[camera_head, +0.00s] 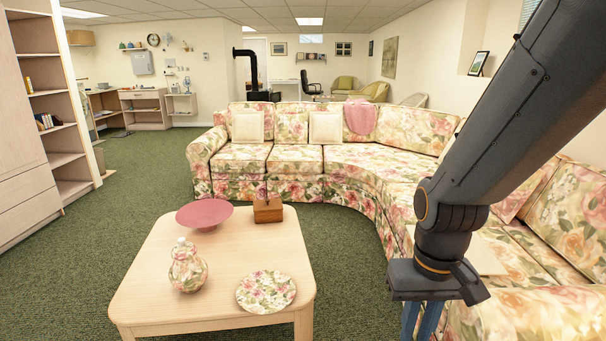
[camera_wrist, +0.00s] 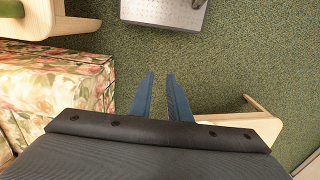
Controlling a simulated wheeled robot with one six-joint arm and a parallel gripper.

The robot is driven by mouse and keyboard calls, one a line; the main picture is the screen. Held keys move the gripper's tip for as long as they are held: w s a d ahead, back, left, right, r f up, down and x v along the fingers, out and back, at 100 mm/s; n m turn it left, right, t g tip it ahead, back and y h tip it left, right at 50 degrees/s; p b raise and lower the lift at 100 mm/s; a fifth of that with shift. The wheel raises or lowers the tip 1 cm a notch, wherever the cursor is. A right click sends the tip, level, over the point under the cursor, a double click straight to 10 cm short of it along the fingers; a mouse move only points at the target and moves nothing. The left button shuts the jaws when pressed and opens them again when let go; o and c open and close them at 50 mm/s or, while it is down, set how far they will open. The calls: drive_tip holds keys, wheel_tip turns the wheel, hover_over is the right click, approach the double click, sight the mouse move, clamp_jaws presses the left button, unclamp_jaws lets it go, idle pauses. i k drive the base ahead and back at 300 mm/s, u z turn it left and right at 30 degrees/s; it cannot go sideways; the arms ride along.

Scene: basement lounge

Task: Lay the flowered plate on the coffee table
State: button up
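The flowered plate (camera_head: 266,291) lies flat on the pale wood coffee table (camera_head: 222,257), close to its front right edge in the head view. My gripper (camera_head: 419,330) hangs to the right of the table, apart from the plate, with its fingertips cut off by the picture's bottom edge. In the wrist view, its two blue fingers (camera_wrist: 160,75) stand apart with only green carpet between them. The gripper is open and empty. The plate does not show in the wrist view.
A flowered jar (camera_head: 187,268), a pink bowl (camera_head: 204,213) and a wooden box (camera_head: 267,210) stand on the table. The floral sofa (camera_head: 343,157) curves behind and along the right. Green carpet (camera_head: 92,262) is clear at the left.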

sight(263, 292)
drive_tip(key=u, duration=0.35)
drive_tip(key=i, duration=0.35)
drive_tip(key=u, duration=0.75)
drive_tip(key=i, duration=1.25)
drive_tip(key=z, duration=0.55)
